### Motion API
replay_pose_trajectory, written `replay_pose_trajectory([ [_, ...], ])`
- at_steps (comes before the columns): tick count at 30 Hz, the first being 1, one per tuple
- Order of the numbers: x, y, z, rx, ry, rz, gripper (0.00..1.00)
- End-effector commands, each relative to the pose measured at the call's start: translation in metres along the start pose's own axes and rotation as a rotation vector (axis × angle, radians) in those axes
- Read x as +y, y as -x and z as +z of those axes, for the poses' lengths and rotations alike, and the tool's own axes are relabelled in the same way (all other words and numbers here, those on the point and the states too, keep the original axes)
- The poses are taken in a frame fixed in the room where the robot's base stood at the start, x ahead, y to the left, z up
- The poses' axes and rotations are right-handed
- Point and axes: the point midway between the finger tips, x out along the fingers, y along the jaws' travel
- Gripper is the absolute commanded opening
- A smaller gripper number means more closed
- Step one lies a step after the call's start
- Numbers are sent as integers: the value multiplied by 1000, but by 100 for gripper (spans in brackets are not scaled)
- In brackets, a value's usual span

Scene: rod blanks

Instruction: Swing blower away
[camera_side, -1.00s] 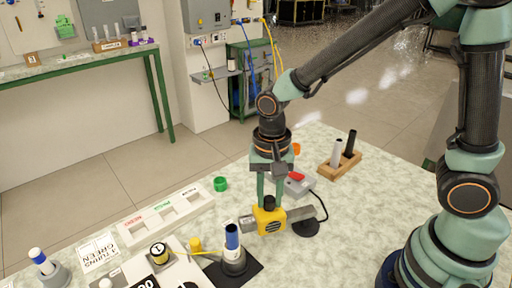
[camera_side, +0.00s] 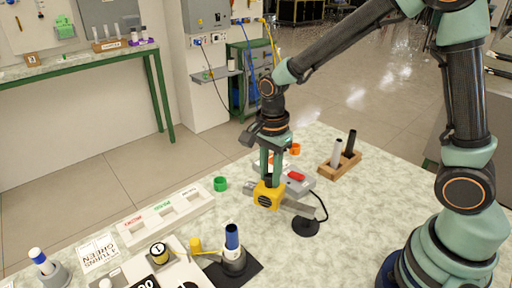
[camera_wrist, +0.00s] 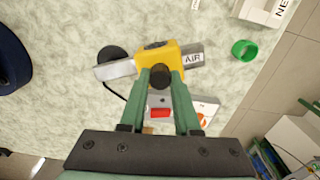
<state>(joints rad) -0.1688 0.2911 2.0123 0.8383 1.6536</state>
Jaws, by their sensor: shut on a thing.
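The blower (camera_side: 268,195) has a yellow body with a black knob on top and a grey arm running through it. In the wrist view the blower (camera_wrist: 157,58) shows an "AIR" label on its grey end. My gripper (camera_side: 270,176) is shut on the black knob, and both green fingers flank the knob in the wrist view (camera_wrist: 160,80). The blower stands apart from the blue-topped rod (camera_side: 232,238) in its grey holder, which is nearer the camera and left.
A grey box with a red button (camera_side: 296,176) is close behind the blower, with a black cable. A wooden rack (camera_side: 340,165) holds a white and a black rod. A green ring (camera_side: 220,184) and a labelled white tray (camera_side: 165,213) lie left. Bare table lies right of the base.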

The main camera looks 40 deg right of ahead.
Motion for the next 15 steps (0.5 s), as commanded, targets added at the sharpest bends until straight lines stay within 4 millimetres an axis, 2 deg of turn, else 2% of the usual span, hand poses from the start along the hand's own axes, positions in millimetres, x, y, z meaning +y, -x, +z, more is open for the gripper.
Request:
replay_pose_trajectory([
  [15,-2,2,-4,0,-44,-2,0],
])
